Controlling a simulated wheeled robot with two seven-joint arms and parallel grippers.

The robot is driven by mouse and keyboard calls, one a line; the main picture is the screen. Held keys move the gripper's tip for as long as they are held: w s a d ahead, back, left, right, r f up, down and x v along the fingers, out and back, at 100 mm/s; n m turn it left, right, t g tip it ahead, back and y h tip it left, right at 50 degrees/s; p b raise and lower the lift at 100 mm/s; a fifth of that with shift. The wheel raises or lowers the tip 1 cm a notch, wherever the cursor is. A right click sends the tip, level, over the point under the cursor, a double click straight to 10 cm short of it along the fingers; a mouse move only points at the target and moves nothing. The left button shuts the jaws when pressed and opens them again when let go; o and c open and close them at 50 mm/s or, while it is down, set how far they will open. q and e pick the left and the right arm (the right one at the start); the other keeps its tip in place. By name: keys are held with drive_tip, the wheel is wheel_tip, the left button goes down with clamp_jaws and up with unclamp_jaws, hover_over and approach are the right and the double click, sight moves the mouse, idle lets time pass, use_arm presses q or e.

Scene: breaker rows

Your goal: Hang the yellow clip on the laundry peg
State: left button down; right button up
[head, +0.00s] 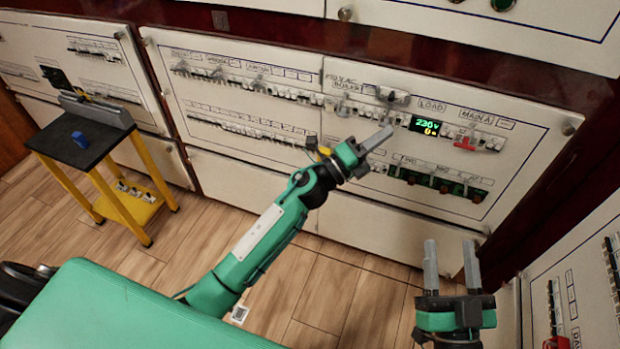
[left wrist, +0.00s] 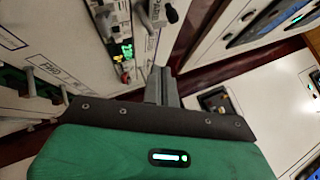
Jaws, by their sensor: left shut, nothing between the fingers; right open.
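A small yellow piece (head: 83,95), which may be the yellow clip, shows at the grey holder on the side table at the left in the head view; its shape is too small to tell. I cannot read a laundry label, so I cannot tell which peg is the laundry peg. My left gripper (head: 377,139) is shut and empty, close in front of the breaker panel below the green display. Its fingers (left wrist: 161,86) also show in the left wrist view, pointing at the panel. My right gripper (head: 452,264) is open and empty, low at the right, away from the panel.
The breaker panel (head: 250,110) has rows of switches, a lit display (head: 425,126) and a red piece (head: 464,144). The black-topped side table (head: 68,155) carries a blue block (head: 79,138) and a grey holder (head: 98,109). The wooden floor (head: 190,240) between is clear.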

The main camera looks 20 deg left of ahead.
use_arm(q)
drive_tip(key=s+a+f+n+t+y+p, duration=0.1)
drive_tip(key=s+a+f+n+y, duration=0.2)
drive_tip(key=a+f+n+y, duration=1.65)
use_arm(e)
wheel_tip(320, 180, down, 6)
drive_tip(key=s+a+g, duration=0.2)
drive_tip(key=g, duration=0.2)
use_arm(q)
drive_tip(key=w+d+r+n+h, duration=0.2)
drive_tip(key=w+d+n+h, duration=0.1)
drive_tip(key=w+d+h, duration=0.2)
drive_tip(key=shift+w+r+b, duration=0.25)
drive_tip(key=shift+w+b, duration=0.1)
use_arm(e)
drive_tip(key=shift+w+d+r+t, duration=0.2)
drive_tip(key=shift+d+r+t, duration=0.1)
drive_tip(key=shift+r+t, duration=0.4)
drive_tip(key=shift+w+d+r+t, duration=0.2)
drive_tip(key=shift+d+r+t, duration=0.15)
drive_tip(key=shift+r, duration=0.6)
drive_tip(key=shift+w+d+r+t, duration=0.25)
drive_tip(key=shift+r+t, duration=0.3)
drive_tip(key=shift+r, duration=0.25)
use_arm(q)
drive_tip(key=shift+w, duration=0.3)
drive_tip(key=shift+s, duration=0.1)
